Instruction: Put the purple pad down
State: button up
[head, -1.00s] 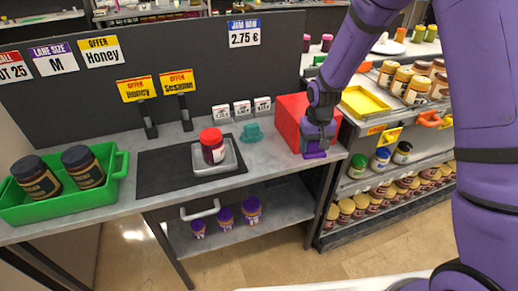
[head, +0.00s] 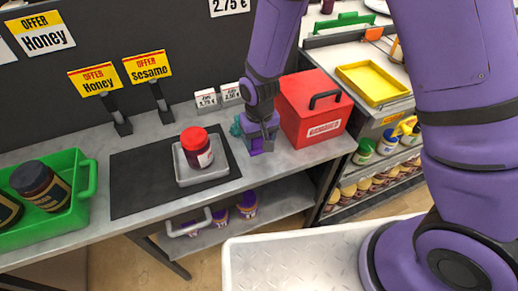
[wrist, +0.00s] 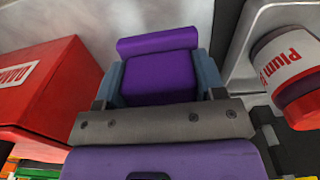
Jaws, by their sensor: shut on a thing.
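The purple pad (wrist: 160,72) sits between the two fingers of my gripper (wrist: 160,85) in the wrist view. In the head view, my gripper (head: 262,143) points down at the counter, shut on the purple pad (head: 256,148), between the grey tray and the red box. The pad's lower edge is close to the counter top; I cannot tell whether it touches. The arm and gripper hide part of the pad.
A grey tray (head: 186,180) with a red-lidded jar (head: 198,152) stands left on a black mat (head: 130,183). A red box (head: 312,112) stands close on the right. A teal object (head: 236,127) is just behind my gripper. Bare counter (head: 262,172) lies in front.

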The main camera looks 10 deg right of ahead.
aim_at(259, 159)
jog(key=shift+f, duration=2.65)
jog(key=shift+f, duration=0.15)
jog(key=o, duration=1)
jog(key=shift+c, duration=0.2)
